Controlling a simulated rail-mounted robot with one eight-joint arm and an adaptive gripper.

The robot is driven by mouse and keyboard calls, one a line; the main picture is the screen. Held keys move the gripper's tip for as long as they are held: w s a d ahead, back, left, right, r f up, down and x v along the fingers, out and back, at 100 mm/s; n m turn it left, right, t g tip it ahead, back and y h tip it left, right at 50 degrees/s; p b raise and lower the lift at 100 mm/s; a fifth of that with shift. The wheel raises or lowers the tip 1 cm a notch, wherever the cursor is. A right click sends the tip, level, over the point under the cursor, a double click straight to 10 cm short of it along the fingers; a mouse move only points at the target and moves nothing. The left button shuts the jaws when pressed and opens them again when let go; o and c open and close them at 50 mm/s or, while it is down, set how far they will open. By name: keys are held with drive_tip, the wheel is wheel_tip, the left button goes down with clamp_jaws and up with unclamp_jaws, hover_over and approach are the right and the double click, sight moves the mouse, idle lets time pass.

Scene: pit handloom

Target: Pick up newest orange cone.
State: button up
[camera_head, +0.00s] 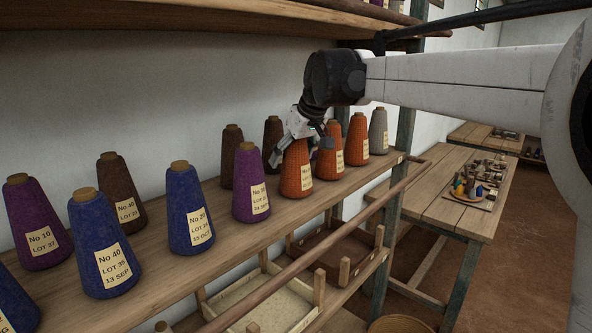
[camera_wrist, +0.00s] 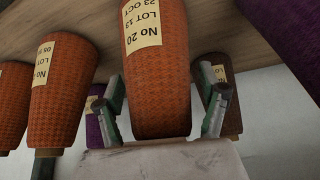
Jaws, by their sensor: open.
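Three orange cones stand in a row on the wooden shelf. The nearest orange cone (camera_head: 296,172) is under my gripper (camera_head: 300,150); in the wrist view this cone (camera_wrist: 158,85) has a label reading No 20, LOT 13, 23 OCT. My gripper (camera_wrist: 162,105) is open, with its fingers on either side of that cone's upper part; I cannot tell whether they touch it. The middle orange cone (camera_head: 329,163) is just to the right; it shows in the wrist view (camera_wrist: 58,105) with a partly cut-off label. The far orange cone (camera_head: 356,140) has a label too small to read.
A purple cone (camera_head: 246,190) stands close left of the nearest orange cone, with brown cones (camera_head: 273,132) behind. A grey cone (camera_head: 378,130) stands at the row's far end. Blue cones (camera_head: 187,215) stand nearer. A wooden rail (camera_head: 330,238) runs along the front; an upper shelf (camera_head: 200,14) hangs above.

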drive_tip(key=c, duration=1.4)
drive_tip(key=shift+c, duration=0.2)
drive_tip(key=shift+r, duration=0.2)
